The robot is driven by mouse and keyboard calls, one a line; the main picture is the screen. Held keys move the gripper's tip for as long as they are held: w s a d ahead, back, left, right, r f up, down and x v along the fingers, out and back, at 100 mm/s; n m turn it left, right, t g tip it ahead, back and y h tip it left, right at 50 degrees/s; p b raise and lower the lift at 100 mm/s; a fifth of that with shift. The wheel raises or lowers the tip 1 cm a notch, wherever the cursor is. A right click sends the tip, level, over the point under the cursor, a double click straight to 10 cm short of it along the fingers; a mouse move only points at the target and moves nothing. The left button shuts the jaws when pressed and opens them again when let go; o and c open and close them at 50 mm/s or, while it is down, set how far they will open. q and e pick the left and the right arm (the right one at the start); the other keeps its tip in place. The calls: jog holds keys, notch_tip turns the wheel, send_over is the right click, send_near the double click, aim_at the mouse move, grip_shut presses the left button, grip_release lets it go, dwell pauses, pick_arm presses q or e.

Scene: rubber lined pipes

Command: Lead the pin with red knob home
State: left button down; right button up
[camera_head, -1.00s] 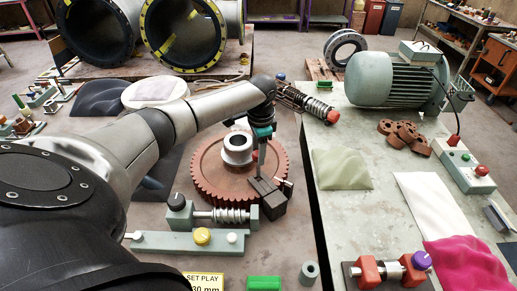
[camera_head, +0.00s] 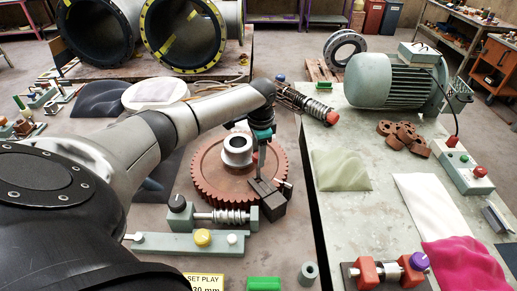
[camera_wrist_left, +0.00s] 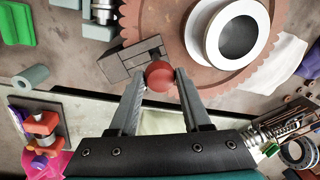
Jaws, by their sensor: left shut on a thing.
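The red knob (camera_wrist_left: 160,74) of the pin sits between the fingertips of my left gripper (camera_wrist_left: 160,80) in the left wrist view. The gripper is shut on it. The pin's shank is hidden behind the knob. A dark grey block (camera_wrist_left: 128,60) with a slot lies just beyond the knob; I cannot tell how far the pin is in it. In the head view my left gripper (camera_head: 262,160) points down at this dark block (camera_head: 266,200), beside the brown gear wheel (camera_head: 212,188). My right gripper is not in view.
A worm shaft on a grey-green base (camera_head: 170,242) stands in front of the gear. The workbench (camera_head: 330,215) on the right carries a motor (camera_head: 390,80), brown blocks (camera_head: 403,135) and cloths. A spring shaft with a red end (camera_head: 318,110) juts over its far left edge.

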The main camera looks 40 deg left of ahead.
aim_at(258, 177)
pick_arm(q)
jog(key=shift+f+b, duration=2.4)
jog(key=shift+f, duration=1.8)
jog(key=shift+c, duration=1.4)
grip_release()
jog(key=r, duration=0.5)
jog(key=d+r+p, duration=0.1)
jog(key=r, duration=0.9)
jog(key=shift+s+d+r, duration=0.15)
jog(key=shift+s, duration=0.2)
